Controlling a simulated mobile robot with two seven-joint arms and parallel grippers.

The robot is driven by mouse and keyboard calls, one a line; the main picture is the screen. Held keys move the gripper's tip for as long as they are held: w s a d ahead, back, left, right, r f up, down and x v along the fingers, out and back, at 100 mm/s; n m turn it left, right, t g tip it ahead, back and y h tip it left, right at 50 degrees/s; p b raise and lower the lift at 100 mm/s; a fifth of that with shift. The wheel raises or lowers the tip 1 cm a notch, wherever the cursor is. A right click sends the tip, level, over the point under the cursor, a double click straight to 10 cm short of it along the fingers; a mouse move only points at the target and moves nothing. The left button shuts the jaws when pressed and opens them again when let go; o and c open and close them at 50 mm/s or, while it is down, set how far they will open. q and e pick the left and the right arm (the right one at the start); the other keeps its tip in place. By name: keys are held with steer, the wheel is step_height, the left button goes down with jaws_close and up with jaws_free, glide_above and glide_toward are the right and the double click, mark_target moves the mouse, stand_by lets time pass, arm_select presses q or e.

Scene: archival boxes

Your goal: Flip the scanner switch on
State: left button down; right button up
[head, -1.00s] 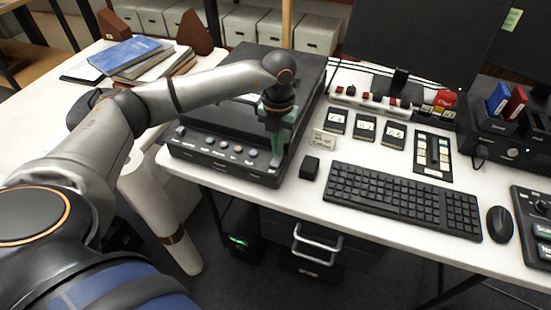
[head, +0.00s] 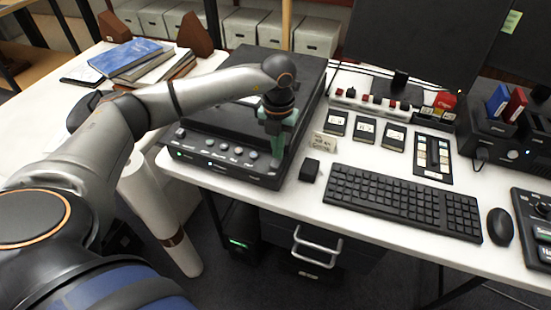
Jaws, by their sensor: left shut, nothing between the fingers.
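The scanner (head: 225,115) is a wide black flatbed unit at the left of the white desk. A row of round buttons (head: 223,149) runs along its sloped front panel, and small lights show on its front face. My left gripper (head: 275,160) is shut and empty, pointing down at the right end of that panel. Its green fingers are at or just above the surface; I cannot tell whether they touch it. The scanner switch is not clearly visible; the gripper covers that end of the panel. My right gripper is not in view.
A small black block (head: 309,170) and a little card sign (head: 323,143) sit just right of the scanner. A keyboard (head: 402,201), mouse (head: 500,225) and power strip (head: 370,103) lie further right. Books (head: 140,62) are stacked at the left.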

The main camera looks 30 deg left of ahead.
arm_select(q)
step_height(320, 180, up, 6)
steer(key=p, duration=0.4)
steer(key=shift+r, duration=0.1)
stand_by(0.5)
